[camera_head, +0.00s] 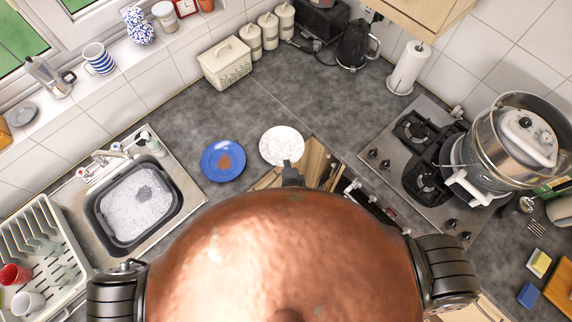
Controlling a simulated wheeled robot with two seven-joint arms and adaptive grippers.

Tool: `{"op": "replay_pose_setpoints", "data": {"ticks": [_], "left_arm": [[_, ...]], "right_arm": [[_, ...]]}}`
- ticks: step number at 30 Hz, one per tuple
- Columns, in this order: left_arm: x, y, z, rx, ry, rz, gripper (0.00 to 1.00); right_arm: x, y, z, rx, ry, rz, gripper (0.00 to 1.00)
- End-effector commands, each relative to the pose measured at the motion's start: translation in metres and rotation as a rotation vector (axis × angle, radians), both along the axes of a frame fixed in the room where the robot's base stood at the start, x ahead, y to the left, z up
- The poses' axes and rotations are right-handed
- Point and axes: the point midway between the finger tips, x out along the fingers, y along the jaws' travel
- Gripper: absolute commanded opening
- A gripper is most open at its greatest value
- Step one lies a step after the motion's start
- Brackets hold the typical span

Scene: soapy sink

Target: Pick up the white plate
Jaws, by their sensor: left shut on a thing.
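The white plate (282,144) lies at about counter height near the counter's front edge, just right of the blue plate. White patches show on its face. My left gripper (290,166) is at the plate's near rim, shut on it. Only the dark end of this gripper shows, and my own body hides the rest of the arm. I cannot tell whether the plate is lifted off the counter. My right gripper is not in view.
A blue plate (223,160) with a brown stain lies close on the left. The sink basin (108,228) holds suds, with a dish rack (72,285) beside it. A hob (396,142) with a large pot (480,160) is on the right. The counter behind the plates is clear.

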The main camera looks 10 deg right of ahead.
Motion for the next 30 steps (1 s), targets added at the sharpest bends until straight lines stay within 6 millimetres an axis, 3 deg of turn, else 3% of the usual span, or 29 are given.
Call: {"op": "replay_pose_setpoints", "data": {"ticks": [2, 3, 12, 22, 30], "left_arm": [[-0.002, -0.001, -0.002, 0.0, 0.004, -0.004, 0.0], [-0.002, -0.002, -0.002, 0.0, 0.004, -0.004, 0.09], [0.0, 0.0, -0.001, -0.001, 0.002, -0.001, 0.28], [-0.004, 0.001, 0.002, -0.001, 0.002, 0.002, 0.28], [-0.039, 0.0, 0.032, -0.005, 0.004, 0.002, 0.28]], "right_arm": [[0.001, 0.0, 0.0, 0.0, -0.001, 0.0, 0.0], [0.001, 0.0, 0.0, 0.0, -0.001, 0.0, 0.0], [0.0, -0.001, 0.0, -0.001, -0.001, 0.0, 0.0], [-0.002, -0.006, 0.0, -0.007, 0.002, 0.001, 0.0], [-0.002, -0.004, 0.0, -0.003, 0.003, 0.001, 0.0]]}}
